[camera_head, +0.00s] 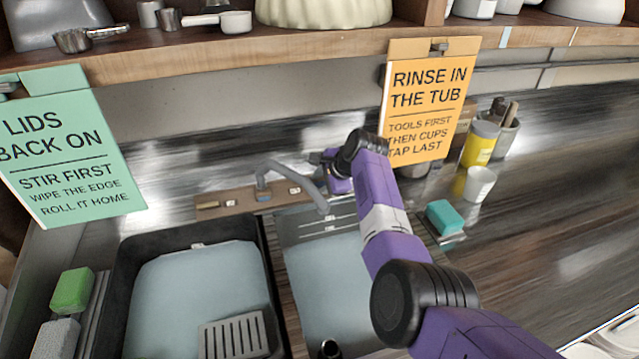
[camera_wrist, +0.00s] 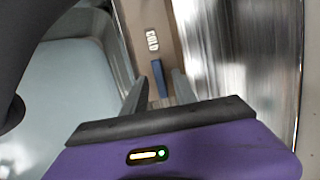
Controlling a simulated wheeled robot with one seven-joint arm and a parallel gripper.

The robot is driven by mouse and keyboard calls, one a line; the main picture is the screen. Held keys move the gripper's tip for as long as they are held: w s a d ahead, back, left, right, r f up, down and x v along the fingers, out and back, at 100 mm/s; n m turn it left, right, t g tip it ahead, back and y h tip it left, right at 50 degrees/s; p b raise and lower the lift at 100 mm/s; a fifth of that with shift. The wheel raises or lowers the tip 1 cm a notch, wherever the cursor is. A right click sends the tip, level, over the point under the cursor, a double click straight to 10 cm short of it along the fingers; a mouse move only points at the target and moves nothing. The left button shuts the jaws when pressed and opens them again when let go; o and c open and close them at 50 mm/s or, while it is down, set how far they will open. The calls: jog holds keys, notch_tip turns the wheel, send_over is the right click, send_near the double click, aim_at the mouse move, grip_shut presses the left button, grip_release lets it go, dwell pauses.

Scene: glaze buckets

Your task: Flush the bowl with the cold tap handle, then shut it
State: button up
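The cold tap handle (camera_wrist: 158,77) is a blue bar on a brown deck beside a label reading COLD (camera_wrist: 152,40). In the wrist view it lies between and just beyond my gripper's (camera_wrist: 160,80) two fingertips, which are apart; contact cannot be told. In the head view my gripper (camera_head: 328,160) is at the right end of the wooden tap deck (camera_head: 238,200), and it hides the cold handle. The grey spout (camera_head: 312,190) arches over the right basin (camera_head: 325,270), which holds pale blue-grey liquid. I cannot see any stream from the spout.
A dark left basin (camera_head: 117,290) holds similar liquid and a slotted grey piece (camera_head: 235,338). Green (camera_head: 72,290) and teal (camera_head: 444,216) sponges, a white cup (camera_head: 480,184) and a yellow container (camera_head: 481,143) stand around. An orange sign (camera_head: 425,105) hangs above. The right counter is mostly clear.

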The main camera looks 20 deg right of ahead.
jog(key=shift+r, duration=0.1)
jog(key=v, duration=0.7)
jog(key=shift+s+r, duration=0.2)
jog(key=shift+r, duration=0.05)
jog(key=shift+d, duration=0.1)
dwell(0.3)
